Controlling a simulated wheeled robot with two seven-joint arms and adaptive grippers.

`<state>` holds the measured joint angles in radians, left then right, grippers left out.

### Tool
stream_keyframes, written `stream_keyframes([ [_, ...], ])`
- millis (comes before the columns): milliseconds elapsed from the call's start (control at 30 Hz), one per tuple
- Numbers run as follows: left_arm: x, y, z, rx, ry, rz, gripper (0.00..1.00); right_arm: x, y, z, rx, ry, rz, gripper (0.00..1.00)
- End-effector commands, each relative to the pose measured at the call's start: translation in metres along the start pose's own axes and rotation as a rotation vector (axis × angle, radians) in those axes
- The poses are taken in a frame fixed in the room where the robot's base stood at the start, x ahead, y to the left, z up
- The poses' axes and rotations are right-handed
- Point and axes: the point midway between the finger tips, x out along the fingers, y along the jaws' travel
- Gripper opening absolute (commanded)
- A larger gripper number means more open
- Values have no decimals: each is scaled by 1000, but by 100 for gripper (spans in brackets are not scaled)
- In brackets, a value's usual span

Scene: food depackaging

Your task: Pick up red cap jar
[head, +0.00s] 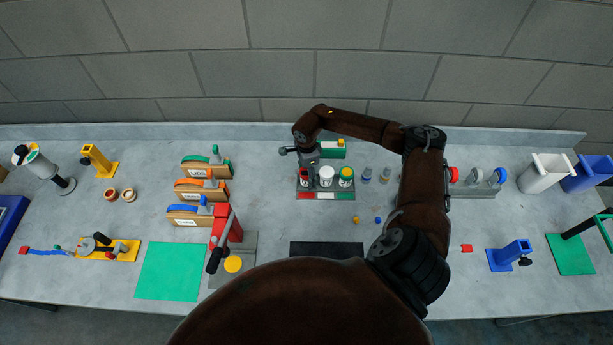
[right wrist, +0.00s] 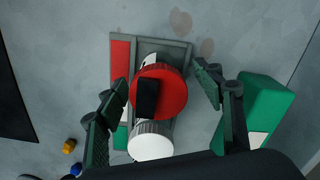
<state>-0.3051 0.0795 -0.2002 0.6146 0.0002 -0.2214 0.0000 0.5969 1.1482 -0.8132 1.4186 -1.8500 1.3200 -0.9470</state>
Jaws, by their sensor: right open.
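The red cap jar (head: 304,182) stands at the left end of a small grey rack (head: 350,188), partly hidden under my right gripper in the head view. In the right wrist view its round red cap (right wrist: 176,92), with a black bar on top, shows between the fingers. My right gripper (right wrist: 162,82) is open above the jar, one finger on each side, with visible space between fingers and cap. A white-capped jar (head: 326,173) stands beside it, also in the right wrist view (right wrist: 150,143). A jar with a green and yellow top (head: 346,174) is further right. My left gripper is not in view.
A green box (head: 334,154) stands close behind the rack, also near the right finger in the right wrist view (right wrist: 263,108). Small vials (head: 367,174) stand right of the rack. Boxes with coloured handles (head: 203,190) stand left. A black mat (head: 326,249) lies in front.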

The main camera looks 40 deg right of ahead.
Motion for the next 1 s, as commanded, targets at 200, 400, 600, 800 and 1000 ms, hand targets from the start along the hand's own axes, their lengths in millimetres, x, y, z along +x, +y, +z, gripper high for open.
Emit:
stream_keyframes([
  [200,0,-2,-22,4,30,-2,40,2,0,0,0,0,0,61],
  [400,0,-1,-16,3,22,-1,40,2,0,0,0,0,0,49],
  [600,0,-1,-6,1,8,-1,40,2,0,0,0,0,0,35],
  [800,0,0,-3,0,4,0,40,2,0,0,0,0,0,21],
  [1000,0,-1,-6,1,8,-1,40,2,0,0,0,0,-1,12],
])
